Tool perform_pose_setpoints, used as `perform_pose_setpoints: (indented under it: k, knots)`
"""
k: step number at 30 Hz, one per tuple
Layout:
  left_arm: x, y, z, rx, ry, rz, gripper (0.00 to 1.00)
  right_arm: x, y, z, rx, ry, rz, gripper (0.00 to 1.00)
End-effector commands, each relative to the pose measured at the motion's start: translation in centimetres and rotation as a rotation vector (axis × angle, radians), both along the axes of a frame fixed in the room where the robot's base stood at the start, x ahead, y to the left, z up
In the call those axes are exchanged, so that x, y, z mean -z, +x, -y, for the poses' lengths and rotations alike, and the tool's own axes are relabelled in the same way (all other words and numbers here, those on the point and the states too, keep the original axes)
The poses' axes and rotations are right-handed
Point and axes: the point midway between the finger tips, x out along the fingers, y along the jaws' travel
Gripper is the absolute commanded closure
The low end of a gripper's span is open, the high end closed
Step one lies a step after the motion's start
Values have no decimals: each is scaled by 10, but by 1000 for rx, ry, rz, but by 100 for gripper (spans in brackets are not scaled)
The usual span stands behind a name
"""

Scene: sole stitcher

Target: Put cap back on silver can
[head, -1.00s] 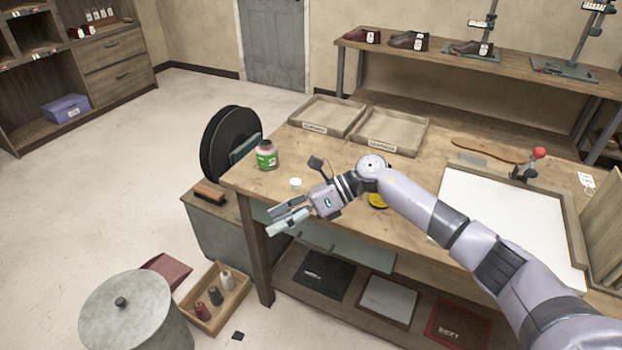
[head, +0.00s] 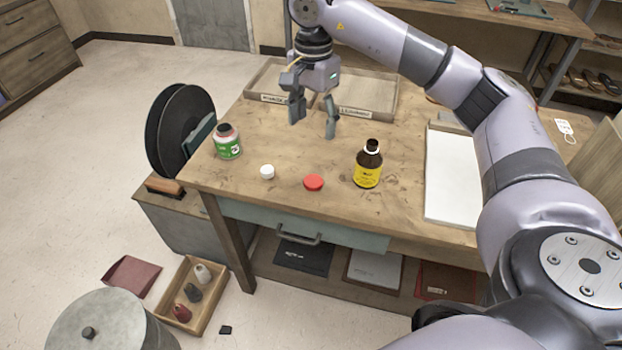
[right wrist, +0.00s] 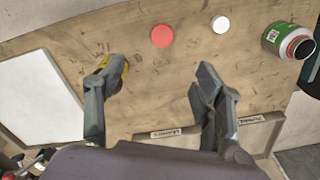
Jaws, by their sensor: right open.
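A small can with a green label (head: 228,142) stands upright at the bench's left end, its dark mouth uncovered; it also shows in the right wrist view (right wrist: 290,42). A white cap (head: 267,172) and a red cap (head: 314,183) lie flat on the bench to its right, apart from each other. A brown bottle with a yellow label (head: 368,165) stands right of them; my finger mostly hides it in the wrist view. My right gripper (head: 314,126) is open and empty, above the bench behind the caps. My left gripper is out of view.
Two shallow wooden trays (head: 370,77) lie at the bench's back. A white board (head: 452,195) is on the right. A black wheel (head: 165,130) stands beyond the left end. A lidded grey bin (head: 110,325) is on the floor. The bench around the caps is clear.

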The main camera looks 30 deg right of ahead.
Motion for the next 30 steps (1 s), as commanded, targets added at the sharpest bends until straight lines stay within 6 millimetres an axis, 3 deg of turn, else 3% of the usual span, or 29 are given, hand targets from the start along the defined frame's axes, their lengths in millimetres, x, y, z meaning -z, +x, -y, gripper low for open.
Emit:
perform_pose_setpoints:
  k: [5, 19, 24, 30]
  knots:
    - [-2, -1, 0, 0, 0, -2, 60, 13, 0, 0, 1, 2, -5, 38]
    - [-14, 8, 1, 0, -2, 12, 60, 107, 0, 0, 1, 3, -4, 38]
    - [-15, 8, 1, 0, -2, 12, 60, 122, 1, 0, 1, 4, -2, 38]
    - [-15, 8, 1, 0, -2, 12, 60, 123, 1, 0, 1, 3, 0, 38]
